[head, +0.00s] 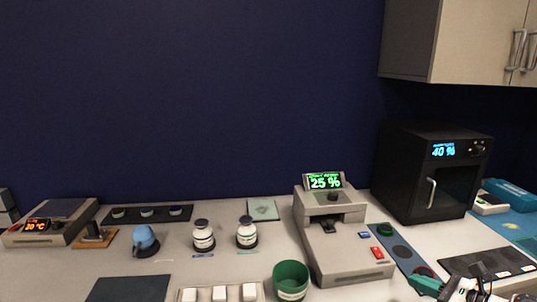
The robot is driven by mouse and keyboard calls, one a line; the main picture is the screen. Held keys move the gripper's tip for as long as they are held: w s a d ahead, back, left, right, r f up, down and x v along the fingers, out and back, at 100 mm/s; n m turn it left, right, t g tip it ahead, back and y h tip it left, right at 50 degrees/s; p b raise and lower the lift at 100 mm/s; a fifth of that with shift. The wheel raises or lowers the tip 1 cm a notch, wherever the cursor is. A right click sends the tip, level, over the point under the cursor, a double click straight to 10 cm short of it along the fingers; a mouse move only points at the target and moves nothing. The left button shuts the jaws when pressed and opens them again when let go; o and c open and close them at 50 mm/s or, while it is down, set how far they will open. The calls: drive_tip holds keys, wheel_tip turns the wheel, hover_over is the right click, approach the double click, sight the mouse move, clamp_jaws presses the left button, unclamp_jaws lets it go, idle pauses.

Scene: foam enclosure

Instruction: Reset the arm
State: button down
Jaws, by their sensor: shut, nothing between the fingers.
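The white and black end of my arm, with my gripper (465,289), shows at the bottom right corner of the head view. It is partly cut off by the frame's bottom edge. The gripper is shut and I see nothing held in it. It is over the right part of the counter (210,275), to the right of the grey device reading 25 % (345,262). A small teal and red item (425,281) shows just left of it; whether they touch, I cannot tell.
A black oven-like box reading 40 % (405,175) stands behind, under a wall cabinet (405,45). A dark mat (490,263) lies right.

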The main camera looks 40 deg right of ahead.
drive_tip(key=w+a+f+n+g+y, duration=0.1)
drive_tip(key=a+f+n+g+y, duration=0.1)
drive_tip(key=a+f+n+g, duration=0.6)
drive_tip(key=w+a+f+n+g+y, duration=0.1)
drive_tip(key=a+f+n, duration=0.4)
drive_tip(key=a+n, duration=0.7)
drive_tip(key=s+a+f+n+g+h, duration=0.1)
drive_tip(key=s+a+n+g, duration=0.1)
drive_tip(key=s+a+n, duration=0.3)
drive_tip(key=s+a+f+n+g+h, duration=0.1)
drive_tip(key=s+a+n+g, duration=0.2)
drive_tip(key=a+n, duration=0.5)
drive_tip(key=shift+s+a+f+n+h, duration=0.15)
drive_tip(key=shift+s+a+n+h, duration=0.2)
drive_tip(key=shift+s+n, duration=0.5)
drive_tip(key=c, duration=1.8)
unclamp_jaws()
